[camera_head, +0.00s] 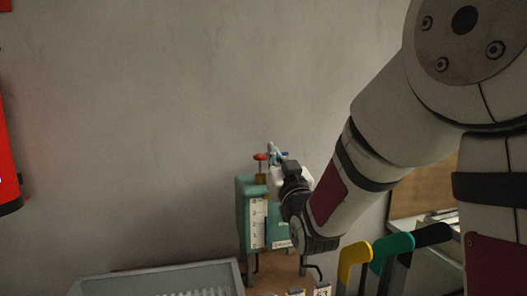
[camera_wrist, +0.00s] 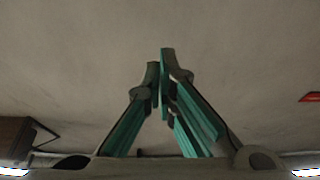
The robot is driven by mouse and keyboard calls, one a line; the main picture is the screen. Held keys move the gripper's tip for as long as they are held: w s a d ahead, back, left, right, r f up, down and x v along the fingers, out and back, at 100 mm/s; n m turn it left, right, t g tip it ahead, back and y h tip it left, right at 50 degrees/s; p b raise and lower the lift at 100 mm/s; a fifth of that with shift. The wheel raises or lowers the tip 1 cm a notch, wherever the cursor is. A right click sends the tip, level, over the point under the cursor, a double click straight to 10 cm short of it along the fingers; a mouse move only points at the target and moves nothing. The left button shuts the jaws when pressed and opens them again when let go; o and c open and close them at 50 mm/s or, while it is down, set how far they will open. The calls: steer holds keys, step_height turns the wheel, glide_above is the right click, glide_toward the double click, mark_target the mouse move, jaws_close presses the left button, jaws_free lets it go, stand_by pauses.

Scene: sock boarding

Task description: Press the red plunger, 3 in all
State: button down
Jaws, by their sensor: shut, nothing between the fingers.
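The red plunger (camera_head: 260,157) stands upright on a brass-coloured collar on top of a teal box (camera_head: 243,205) against the wall. A white scale strip with markings runs down the front of the box. My gripper (camera_head: 272,148) is just right of the red plunger's cap, at about its height or slightly above. I cannot tell whether it touches the plunger. In the wrist view my gripper (camera_wrist: 161,62) is shut and empty, its teal fingers together and the bare wall beyond. The plunger does not show clearly there.
A small blue part (camera_head: 285,153) shows beside my fingers, partly hidden. A grey tray (camera_head: 165,280) lies at lower left. Yellow (camera_head: 354,253), teal (camera_head: 394,243) and black (camera_head: 433,234) handles stand at lower right. A red object (camera_head: 8,160) hangs at the left edge.

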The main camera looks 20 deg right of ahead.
steer(key=p, duration=0.1)
glide_above(260, 165)
steer(key=s, duration=0.2)
steer(key=shift+s+d+f, duration=0.2)
steer(key=shift+d+f, duration=0.1)
steer(key=shift+f, duration=0.05)
stand_by(0.3)
step_height(260, 165, down, 4)
steer(key=b, duration=0.3)
steer(key=shift+r+b, duration=0.1)
steer(key=shift+b, duration=0.2)
